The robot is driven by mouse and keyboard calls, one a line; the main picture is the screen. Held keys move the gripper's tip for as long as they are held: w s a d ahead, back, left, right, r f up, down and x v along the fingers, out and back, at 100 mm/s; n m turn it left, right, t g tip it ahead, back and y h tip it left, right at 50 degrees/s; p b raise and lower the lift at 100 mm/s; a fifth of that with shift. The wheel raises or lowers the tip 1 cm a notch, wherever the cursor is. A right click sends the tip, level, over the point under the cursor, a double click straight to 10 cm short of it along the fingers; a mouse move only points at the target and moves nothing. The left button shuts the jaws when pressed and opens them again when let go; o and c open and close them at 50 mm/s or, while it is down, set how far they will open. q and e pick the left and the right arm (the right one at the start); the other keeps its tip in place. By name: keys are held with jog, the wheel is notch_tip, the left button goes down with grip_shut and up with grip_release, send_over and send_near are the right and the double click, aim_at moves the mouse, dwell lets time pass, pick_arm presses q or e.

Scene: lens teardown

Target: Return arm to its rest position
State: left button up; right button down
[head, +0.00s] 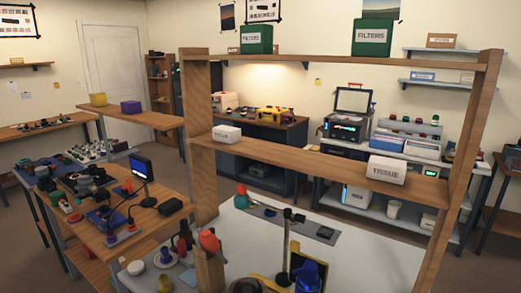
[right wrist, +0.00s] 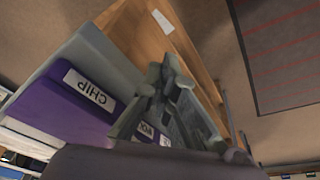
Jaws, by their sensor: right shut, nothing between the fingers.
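My right gripper (right wrist: 167,82) shows in the right wrist view, its grey fingers closed together and empty. It stands in front of a wooden board and to the right of a purple bin (right wrist: 62,105) with an upside-down white label reading CHIP. It looks clear of the bin, but the exact gap cannot be told. The gripper body hides part of a second labelled purple bin below. Neither arm nor gripper can be made out in the head view. My left gripper is in no view.
In the head view a wooden shelf frame (head: 317,154) rises over a white bench (head: 335,258) holding small parts and a blue item (head: 310,277). A cluttered wooden table (head: 95,235) stands left. In the right wrist view a dark panel (right wrist: 285,50) is at upper right.

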jog(key=s+f+g, duration=0.1)
jog(key=s+f, duration=0.1)
jog(key=f, duration=0.8)
jog(key=s+f, duration=0.2)
jog(key=f, duration=0.7)
jog(key=s+d+f+g, duration=0.1)
jog(key=s+d+f, duration=0.2)
jog(key=s+f, duration=1.1)
jog(key=shift+s+f, duration=0.2)
jog(key=shift+s, duration=0.75)
jog(key=shift+d, duration=0.1)
